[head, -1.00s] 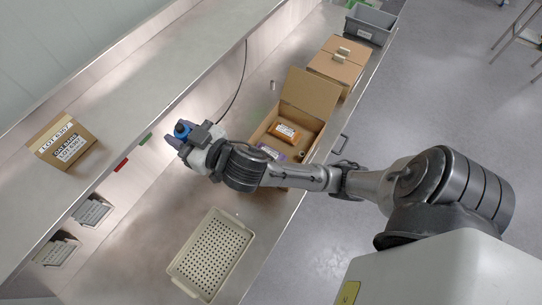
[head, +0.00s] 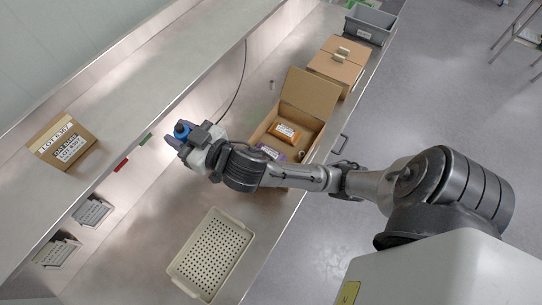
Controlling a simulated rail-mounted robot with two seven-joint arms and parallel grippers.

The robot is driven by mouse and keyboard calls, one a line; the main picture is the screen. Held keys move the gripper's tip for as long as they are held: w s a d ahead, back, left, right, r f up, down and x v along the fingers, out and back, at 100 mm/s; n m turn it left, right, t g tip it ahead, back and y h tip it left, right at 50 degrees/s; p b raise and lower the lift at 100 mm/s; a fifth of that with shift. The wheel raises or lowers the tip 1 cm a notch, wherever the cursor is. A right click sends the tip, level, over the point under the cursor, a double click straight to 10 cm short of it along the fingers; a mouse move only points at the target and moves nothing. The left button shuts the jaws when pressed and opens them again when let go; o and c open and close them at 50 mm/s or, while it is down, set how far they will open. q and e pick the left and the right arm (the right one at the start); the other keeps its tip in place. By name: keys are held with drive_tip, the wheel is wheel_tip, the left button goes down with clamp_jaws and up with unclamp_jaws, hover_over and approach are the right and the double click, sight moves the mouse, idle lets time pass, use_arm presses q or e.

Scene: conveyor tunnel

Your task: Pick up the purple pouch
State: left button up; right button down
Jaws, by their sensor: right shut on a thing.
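The purple pouch (head: 268,151) lies in the open cardboard box (head: 309,93). Only part of it shows, because my right arm covers the near side of the box. My right gripper (head: 178,137) is to the left of the box, apart from the pouch, over the inner edge of the bench near the raised ledge. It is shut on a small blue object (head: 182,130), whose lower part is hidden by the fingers. My left gripper is not in view.
An orange pouch (head: 285,132) lies in the same box. A closed carton (head: 338,63) and a grey bin (head: 369,24) stand behind it. A perforated tray (head: 211,252) lies in front. A labelled carton (head: 62,143) sits on the ledge. A black cable (head: 241,82) runs along the bench.

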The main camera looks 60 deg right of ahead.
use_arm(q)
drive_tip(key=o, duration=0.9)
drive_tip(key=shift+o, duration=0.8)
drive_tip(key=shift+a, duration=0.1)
